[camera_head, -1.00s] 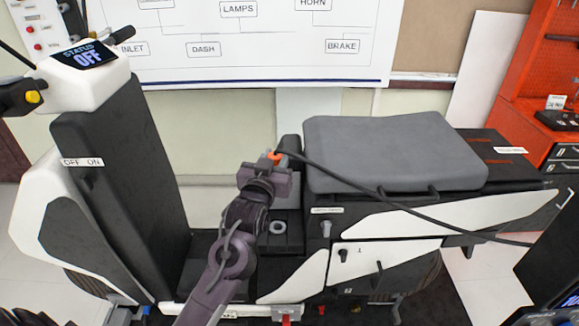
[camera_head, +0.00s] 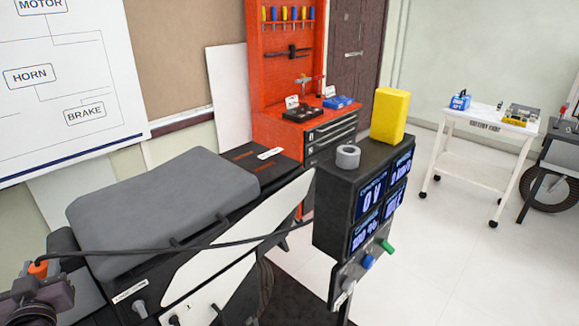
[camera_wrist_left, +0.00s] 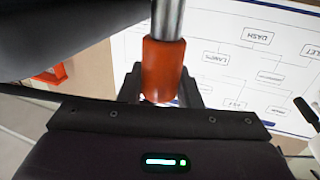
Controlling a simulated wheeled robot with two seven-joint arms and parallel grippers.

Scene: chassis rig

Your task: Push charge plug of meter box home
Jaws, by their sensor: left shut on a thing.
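The charge plug (camera_head: 38,268) has an orange body and sits in my left gripper (camera_head: 40,284) at the lower left of the head view. In the left wrist view the orange plug (camera_wrist_left: 163,70) lies between the two dark fingers, which are shut on it, with a bright metal shaft above it. A black cable runs from the plug across the scooter's side toward the meter box. The meter box (camera_head: 338,208) is black, with lit blue displays, and stands right of the scooter, well apart from my left gripper. My right gripper is not in view.
The scooter's grey seat (camera_head: 150,205) lies between my left gripper and the meter box. A grey ring (camera_head: 348,156) and a yellow block (camera_head: 390,115) rest on the box. Blue (camera_head: 368,262) and green (camera_head: 387,246) fittings project from its lower panel. A white cart (camera_head: 480,140) stands behind.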

